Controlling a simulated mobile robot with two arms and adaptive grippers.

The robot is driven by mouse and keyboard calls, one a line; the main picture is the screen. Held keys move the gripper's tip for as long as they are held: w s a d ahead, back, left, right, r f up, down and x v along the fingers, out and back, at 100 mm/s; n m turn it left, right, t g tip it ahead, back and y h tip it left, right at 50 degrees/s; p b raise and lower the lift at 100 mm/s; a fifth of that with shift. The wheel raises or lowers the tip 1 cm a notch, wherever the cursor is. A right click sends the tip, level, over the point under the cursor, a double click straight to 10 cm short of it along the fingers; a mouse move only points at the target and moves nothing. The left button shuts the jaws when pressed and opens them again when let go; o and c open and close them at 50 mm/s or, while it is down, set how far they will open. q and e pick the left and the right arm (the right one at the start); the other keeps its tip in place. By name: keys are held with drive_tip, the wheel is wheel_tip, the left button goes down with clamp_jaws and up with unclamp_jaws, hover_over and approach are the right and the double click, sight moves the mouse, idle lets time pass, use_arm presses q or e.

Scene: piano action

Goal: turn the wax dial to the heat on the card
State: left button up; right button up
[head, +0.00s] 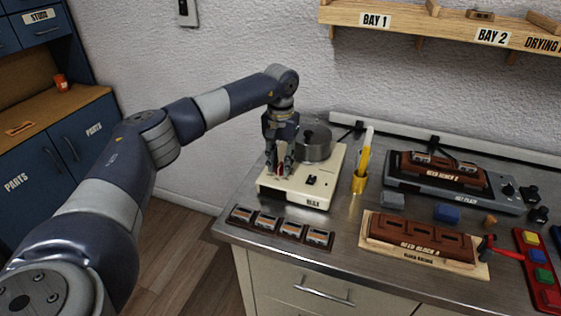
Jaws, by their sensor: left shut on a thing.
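The wax heater is a cream box (318,190) with a round grey metal pot (313,143) on top, at the left end of the steel bench. My left gripper (279,172) points down over its left front part. Its fingers are shut on a small knob there, which I take for the wax dial; a bit of red shows between them. The fingers hide most of the dial, so its marks and setting cannot be read. A small dark switch (312,181) sits to the right. I cannot make out a heat card. My right gripper is not in view.
Several small labelled blocks (281,226) lie in front of the heater.

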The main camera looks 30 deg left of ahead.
sight(280, 165)
use_arm(q)
drive_tip(key=o, duration=1.1)
wheel_tip(280, 165, up, 12)
idle(0.5)
